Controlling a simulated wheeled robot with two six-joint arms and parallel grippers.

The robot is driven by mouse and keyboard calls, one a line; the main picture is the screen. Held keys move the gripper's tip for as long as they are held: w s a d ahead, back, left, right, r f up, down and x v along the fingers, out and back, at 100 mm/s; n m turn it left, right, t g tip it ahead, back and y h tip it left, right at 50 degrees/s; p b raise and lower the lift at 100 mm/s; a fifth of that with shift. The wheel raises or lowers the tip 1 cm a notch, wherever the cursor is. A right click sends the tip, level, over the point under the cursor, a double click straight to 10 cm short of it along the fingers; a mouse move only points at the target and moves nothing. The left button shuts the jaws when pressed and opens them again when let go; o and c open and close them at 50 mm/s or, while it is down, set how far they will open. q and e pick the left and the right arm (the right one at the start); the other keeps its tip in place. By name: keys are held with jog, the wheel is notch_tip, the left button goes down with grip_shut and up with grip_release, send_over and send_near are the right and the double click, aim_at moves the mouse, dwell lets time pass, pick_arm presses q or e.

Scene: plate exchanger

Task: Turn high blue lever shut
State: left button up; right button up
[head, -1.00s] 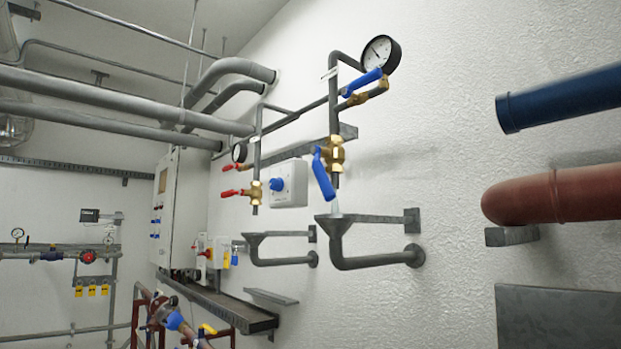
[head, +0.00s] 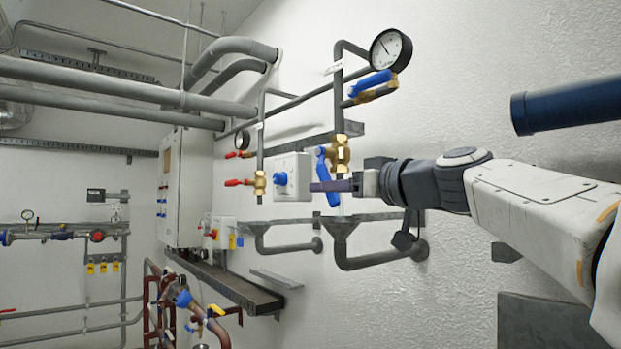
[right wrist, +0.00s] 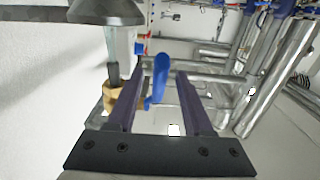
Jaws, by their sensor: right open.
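Two blue levers show in the head view. The higher blue lever (head: 371,83) slants just below the round gauge, on a brass valve. The lower blue lever (head: 332,187) hangs down beside its brass valve (head: 340,153) on the vertical pipe. My left gripper is out of view.
A pressure gauge (head: 390,50) sits above the higher lever. A grey funnel drain (head: 345,221) is below the lower valve. A white box with a blue knob (head: 280,179) and red-handled valves (head: 238,182) are to the left. A dark blue pipe (head: 566,105) juts out at right.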

jog(key=p+x, duration=0.1)
jog(key=x, duration=0.3)
jog(key=shift+w+a, duration=0.1)
jog(key=shift+w, duration=0.1)
grip_shut()
dwell(1.2)
